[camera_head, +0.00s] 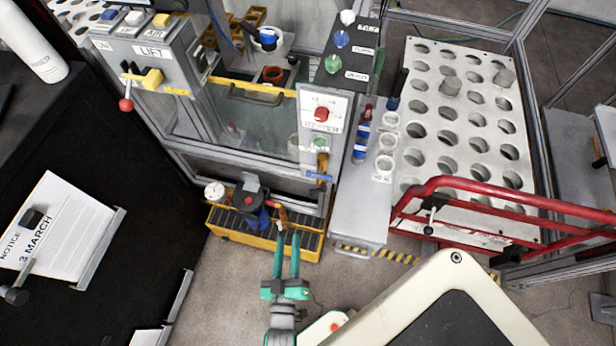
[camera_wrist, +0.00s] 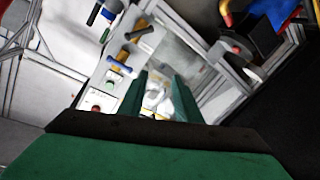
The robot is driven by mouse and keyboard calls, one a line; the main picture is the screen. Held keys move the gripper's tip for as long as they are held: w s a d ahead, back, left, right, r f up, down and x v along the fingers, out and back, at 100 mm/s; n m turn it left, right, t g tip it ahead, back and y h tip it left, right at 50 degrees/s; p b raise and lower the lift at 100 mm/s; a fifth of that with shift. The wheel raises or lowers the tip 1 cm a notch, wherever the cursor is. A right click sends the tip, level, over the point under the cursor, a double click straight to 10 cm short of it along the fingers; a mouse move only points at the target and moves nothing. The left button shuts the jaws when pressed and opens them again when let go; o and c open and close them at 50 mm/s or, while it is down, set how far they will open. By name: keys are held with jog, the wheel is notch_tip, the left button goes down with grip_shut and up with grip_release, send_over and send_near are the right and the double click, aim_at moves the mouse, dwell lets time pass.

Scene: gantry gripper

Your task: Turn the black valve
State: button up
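A dark, roundish valve-like part (camera_head: 246,201) with a grey piece on top and blue below stands at the yellow-edged crate (camera_head: 225,232). I cannot tell for certain that it is the black valve. In the wrist view a dark block (camera_wrist: 262,38) beside blue and red parts shows at the upper right; it may be the same part. My gripper (camera_head: 287,236) is to the right of and nearer than the dark part, its green fingers pointing up the picture beside a copper-coloured pipe (camera_head: 282,216). In the wrist view my gripper (camera_wrist: 161,85) has its fingers apart, with nothing clearly held.
The grey cabinet with a red button (camera_head: 321,114) stands behind the crate. A grey bench (camera_head: 352,215) with bottles and cups is to the right, then a red rail (camera_head: 480,195) before a perforated white panel (camera_head: 460,120). A black cabinet with a notice (camera_head: 58,232) is left.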

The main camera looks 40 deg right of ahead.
jog(key=s+a+r+n+t+y, duration=0.1)
jog(key=s+a+r+y, duration=0.4)
jog(key=r, duration=0.2)
jog(key=s+a+r+n+y, duration=0.1)
jog(key=s+a+r+y, duration=0.3)
jog(key=s+r+y, duration=0.1)
notch_tip(320, 180, up, 3)
jog(key=shift+s+a+f+t+y, duration=0.2)
jog(key=shift+s+a+t+y, duration=0.15)
jog(key=shift+s, duration=0.4)
